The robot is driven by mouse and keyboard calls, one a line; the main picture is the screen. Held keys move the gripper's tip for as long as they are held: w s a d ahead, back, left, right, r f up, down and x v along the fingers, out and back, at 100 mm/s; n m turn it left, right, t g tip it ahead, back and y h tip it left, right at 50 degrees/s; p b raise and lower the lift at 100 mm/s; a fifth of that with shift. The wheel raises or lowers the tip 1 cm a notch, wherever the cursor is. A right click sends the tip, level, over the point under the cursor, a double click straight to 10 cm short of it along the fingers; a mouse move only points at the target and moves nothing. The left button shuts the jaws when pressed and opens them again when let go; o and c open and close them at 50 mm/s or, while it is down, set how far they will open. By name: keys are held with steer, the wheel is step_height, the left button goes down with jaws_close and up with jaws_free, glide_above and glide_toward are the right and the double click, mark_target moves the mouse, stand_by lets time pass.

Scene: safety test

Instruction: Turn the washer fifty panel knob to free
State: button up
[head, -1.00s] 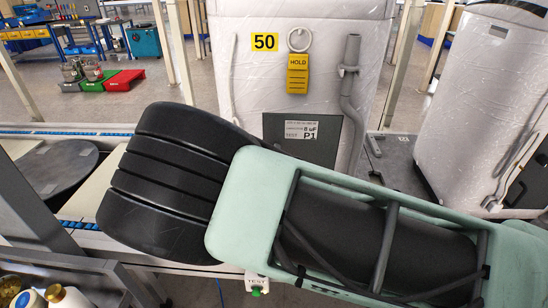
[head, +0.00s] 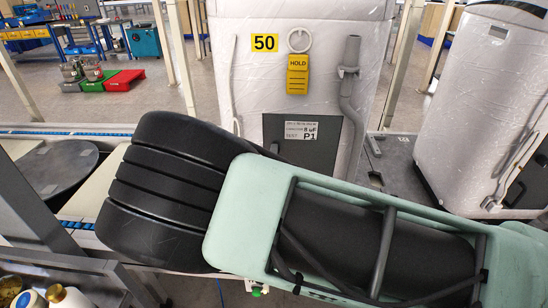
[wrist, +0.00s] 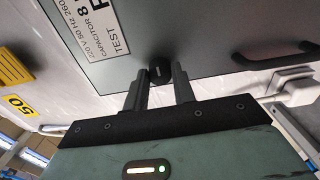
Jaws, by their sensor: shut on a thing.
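The white, film-wrapped washer (head: 300,18) with the yellow 50 label (head: 264,43) stands ahead in the head view. Its grey panel (head: 346,135) carries a white P1 label and is partly covered by my arm. In the wrist view the panel (wrist: 215,40) fills the top, and a small round black knob (wrist: 160,72) sits near its lower edge. My gripper (wrist: 159,80) has one finger on each side of the knob and is shut on it. The knob's pointer and any position marks are not readable. In the head view my arm hides the knob and fingers.
A yellow HOLD tag (head: 298,75) hangs from a white ring above the panel. A grey hose (head: 350,95) runs down the washer's right side. Another wrapped washer (head: 480,100) stands at the right. A black handle (wrist: 277,54) lies right of the knob.

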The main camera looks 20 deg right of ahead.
steer(key=o, duration=1)
steer(key=b+v, duration=0.3)
steer(key=v, duration=1.4)
steer(key=shift+s, duration=0.2)
